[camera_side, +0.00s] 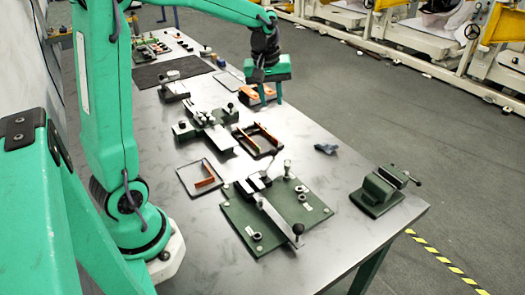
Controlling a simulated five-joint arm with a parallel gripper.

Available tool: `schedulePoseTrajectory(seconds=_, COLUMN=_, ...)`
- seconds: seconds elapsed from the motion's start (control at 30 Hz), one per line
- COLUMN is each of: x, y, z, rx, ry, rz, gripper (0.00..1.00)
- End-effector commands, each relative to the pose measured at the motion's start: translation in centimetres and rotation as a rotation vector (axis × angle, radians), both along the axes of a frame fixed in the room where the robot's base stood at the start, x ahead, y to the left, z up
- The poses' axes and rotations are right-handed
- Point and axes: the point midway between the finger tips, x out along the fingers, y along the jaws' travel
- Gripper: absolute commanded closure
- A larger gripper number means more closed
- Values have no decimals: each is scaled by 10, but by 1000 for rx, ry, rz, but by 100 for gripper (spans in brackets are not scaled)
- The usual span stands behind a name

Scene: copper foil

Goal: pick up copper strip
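My gripper (271,97) points down over the far half of the table, with its two green fingers apart. Orange-copper pieces (249,93) lie right by the fingers, partly hidden by them; I cannot tell whether they touch. More copper-coloured strips (265,133) show in a black frame (244,144) nearer the camera. Another copper-coloured piece (205,182) lies in a shallow dark tray (187,184) at the left. I cannot tell which of these is the copper strip meant. Nothing is visibly held between the fingers.
A green fixture plate (235,213) with a lever and posts fills the near middle of the table (335,200). A green vise (380,190) stands at the near right corner. A small blue-grey item (326,149) lies near the right edge. Another clamp fixture (207,124) stands mid-table.

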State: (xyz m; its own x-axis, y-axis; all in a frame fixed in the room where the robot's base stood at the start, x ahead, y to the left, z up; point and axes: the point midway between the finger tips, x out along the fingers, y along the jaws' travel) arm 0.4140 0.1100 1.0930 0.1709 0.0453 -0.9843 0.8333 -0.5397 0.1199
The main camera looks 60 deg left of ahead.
Motion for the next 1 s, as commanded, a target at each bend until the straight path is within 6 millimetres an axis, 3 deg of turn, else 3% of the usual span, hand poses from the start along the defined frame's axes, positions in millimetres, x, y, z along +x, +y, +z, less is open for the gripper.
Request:
schedulePoseTrajectory(seconds=0.3, x=42, y=49, z=-54, rx=-53, ry=81, rz=282, gripper=72)
schedulePoseTrajectory(seconds=0.6, x=63, y=87, z=-105, rx=-86, ry=141, rz=506, gripper=72)
schedulePoseTrajectory(seconds=1.0, x=68, y=97, z=-121, rx=-93, ry=155, rz=568, gripper=72)
